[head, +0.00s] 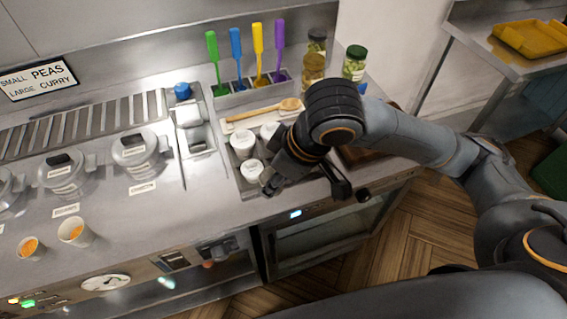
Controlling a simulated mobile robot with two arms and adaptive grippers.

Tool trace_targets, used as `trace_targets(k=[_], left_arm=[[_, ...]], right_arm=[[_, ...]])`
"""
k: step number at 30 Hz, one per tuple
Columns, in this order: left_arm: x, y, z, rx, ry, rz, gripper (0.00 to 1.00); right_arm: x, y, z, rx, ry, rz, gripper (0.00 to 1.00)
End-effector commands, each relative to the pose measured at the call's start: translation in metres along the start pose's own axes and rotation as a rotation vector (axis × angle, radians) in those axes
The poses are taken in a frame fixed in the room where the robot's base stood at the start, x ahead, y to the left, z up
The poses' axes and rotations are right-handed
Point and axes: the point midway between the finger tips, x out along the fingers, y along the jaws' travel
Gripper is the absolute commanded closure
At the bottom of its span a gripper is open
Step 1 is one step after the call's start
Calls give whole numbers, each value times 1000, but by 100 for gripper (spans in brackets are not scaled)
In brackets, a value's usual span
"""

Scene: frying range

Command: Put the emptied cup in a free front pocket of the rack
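The rack (243,188) is a shallow dark holder on the steel counter, partly hidden under my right arm. White cups show in it: one at the left (242,145), one behind (269,130) and one at the front left (251,170). I cannot tell which cup is the emptied one. My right gripper (305,186) reaches over the rack's front from the right. Its fingers look spread apart, and one is close beside the front-left cup; contact is unclear. The rack's right pockets are hidden. My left gripper is out of view.
Two cups with orange contents (75,232) stand at the front left. Lidded pots (138,152) line the left counter. A wooden spoon (262,111), coloured utensils (236,58) and jars (354,63) are behind the rack. An oven door (318,237) is below.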

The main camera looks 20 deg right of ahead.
Motion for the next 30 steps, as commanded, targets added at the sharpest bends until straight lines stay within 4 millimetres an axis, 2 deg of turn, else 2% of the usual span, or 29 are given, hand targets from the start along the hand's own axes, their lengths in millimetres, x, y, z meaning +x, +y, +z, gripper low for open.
trace_targets(k=[3,6,11,15,21,26,30], left_arm=[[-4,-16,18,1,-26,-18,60],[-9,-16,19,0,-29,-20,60],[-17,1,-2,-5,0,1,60],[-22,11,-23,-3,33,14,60],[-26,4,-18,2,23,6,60],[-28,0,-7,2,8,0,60],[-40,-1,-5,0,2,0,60]], right_arm=[[10,18,-1,-7,-4,-1,74],[23,42,-4,-3,-6,0,74],[43,80,-10,-4,-4,0,74],[72,101,-6,-5,-5,-3,74],[97,120,-4,-8,-1,-2,74],[108,128,-1,-7,-2,-2,74],[125,127,6,-9,-3,-4,74]])
